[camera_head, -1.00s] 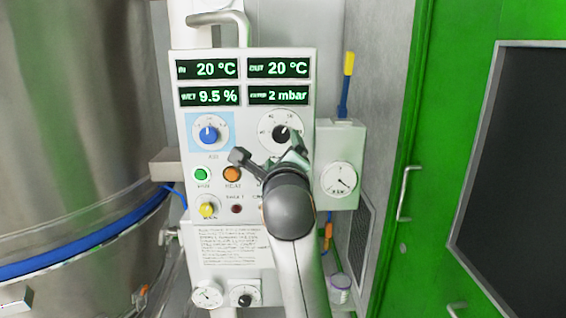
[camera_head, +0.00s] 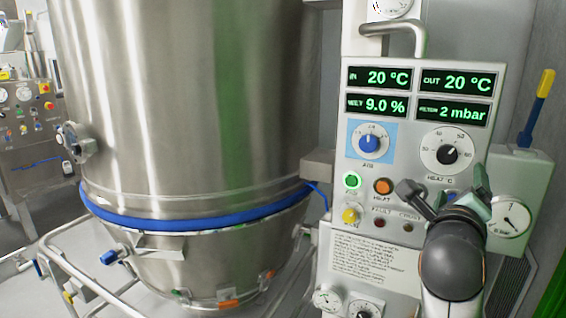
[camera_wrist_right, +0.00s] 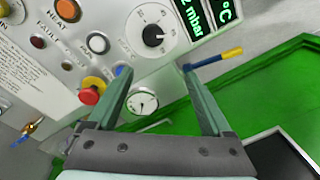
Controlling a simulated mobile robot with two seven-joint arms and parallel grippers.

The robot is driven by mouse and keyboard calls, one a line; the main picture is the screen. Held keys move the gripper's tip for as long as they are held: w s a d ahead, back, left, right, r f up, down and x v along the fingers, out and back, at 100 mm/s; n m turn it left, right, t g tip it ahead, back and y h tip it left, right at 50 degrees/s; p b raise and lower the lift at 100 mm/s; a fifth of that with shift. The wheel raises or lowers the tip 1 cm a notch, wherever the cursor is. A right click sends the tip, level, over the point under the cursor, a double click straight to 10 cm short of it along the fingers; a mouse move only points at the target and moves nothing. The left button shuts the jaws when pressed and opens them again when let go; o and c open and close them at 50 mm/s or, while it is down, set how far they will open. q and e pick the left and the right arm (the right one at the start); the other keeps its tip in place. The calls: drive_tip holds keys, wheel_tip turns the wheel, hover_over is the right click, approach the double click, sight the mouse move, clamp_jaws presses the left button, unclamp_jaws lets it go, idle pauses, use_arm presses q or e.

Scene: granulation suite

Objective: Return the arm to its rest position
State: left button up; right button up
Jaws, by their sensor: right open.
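My right gripper (camera_head: 443,192) is open, in front of the lower right of a white control panel (camera_head: 350,215). Nothing is held between its fingers. In the right wrist view the gripper (camera_wrist_right: 152,75) shows two spread green fingers, with the panel face and a small gauge (camera_wrist_right: 141,103) beyond them. The heat dial (camera_head: 447,150) is just above the gripper and fully visible. The gripper and forearm hide part of the lower right panel. My left gripper is not in view.
A large steel vessel (camera_head: 190,110) with a blue band (camera_head: 200,222) stands left of the panel. A gauge box (camera_head: 510,175) with a blue-yellow handle (camera_head: 538,105) is at right. A red-yellow button (camera_wrist_right: 90,93) lies near the fingers. A railed frame (camera_head: 70,275) is low left.

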drive_tip(key=s+a+f+n+t+y, duration=0.2)
drive_tip(key=a+f+n+y, duration=0.25)
drive_tip(key=f+n, duration=0.45)
drive_tip(key=s+a+f+n+t+y, duration=0.1)
drive_tip(key=a+f+n+y, duration=0.4)
drive_tip(key=f+n, duration=0.4)
drive_tip(key=s+a+f+n+t+y, duration=0.2)
drive_tip(key=a+f+n+y, duration=0.3)
drive_tip(key=f+n, duration=0.45)
drive_tip(key=s+a+f+n+g, duration=0.1)
drive_tip(key=s+f+n+g, duration=0.2)
drive_tip(key=s+f, duration=0.6)
drive_tip(key=s+a+f+n+g+h, duration=0.1)
drive_tip(key=s+f+n+g, duration=0.3)
drive_tip(key=f, duration=1.3)
drive_tip(key=s+g, duration=0.3)
drive_tip(key=s, duration=0.1)
drive_tip(key=shift+s+g, duration=0.3)
drive_tip(key=shift+s, duration=0.05)
drive_tip(key=shift+r, duration=0.1)
